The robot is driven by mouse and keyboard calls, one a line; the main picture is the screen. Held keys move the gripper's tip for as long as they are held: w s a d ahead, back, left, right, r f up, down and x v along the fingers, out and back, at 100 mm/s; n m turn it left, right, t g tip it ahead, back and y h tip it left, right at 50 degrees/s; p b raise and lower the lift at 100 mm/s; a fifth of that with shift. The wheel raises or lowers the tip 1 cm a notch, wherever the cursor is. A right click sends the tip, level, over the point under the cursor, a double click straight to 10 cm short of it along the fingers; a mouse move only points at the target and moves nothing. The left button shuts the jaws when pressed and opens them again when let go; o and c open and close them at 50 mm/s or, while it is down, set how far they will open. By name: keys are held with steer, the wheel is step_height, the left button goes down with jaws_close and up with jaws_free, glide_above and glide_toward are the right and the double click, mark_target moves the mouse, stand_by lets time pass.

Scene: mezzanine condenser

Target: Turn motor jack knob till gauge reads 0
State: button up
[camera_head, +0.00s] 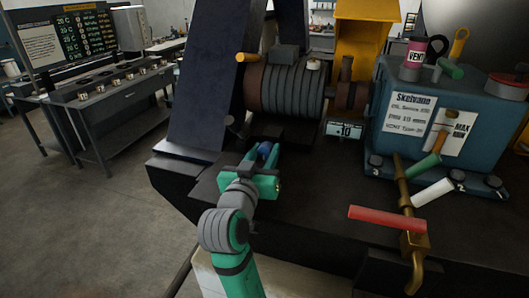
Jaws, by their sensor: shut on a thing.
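My gripper (264,160), at the end of my green and grey arm, is at the front of the dark machine base. It is shut on the motor jack knob, a small blue part (265,149) just below the motor; the jaws hide much of it. The ribbed grey and brown motor (287,84) sits behind and above the gripper. The gauge (345,130) is a small display to the right of the motor, and it reads +10. Its smaller upper line is too small to read.
A blue pump box (385,140) with labels, a red VENT cap and valves stands at the right. A red-handled lever (388,219) on brass piping juts out right of my arm. A dark slanted panel (205,85) rises at left. Floor at far left is clear.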

steer(key=m, duration=0.4)
stand_by(0.3)
steer(key=o, duration=1)
steer(key=shift+o, duration=0.2)
steer(key=shift+s, duration=0.1)
steer(key=v, duration=1)
steer(key=shift+s+a+f, duration=0.1)
steer(key=shift+s, duration=0.25)
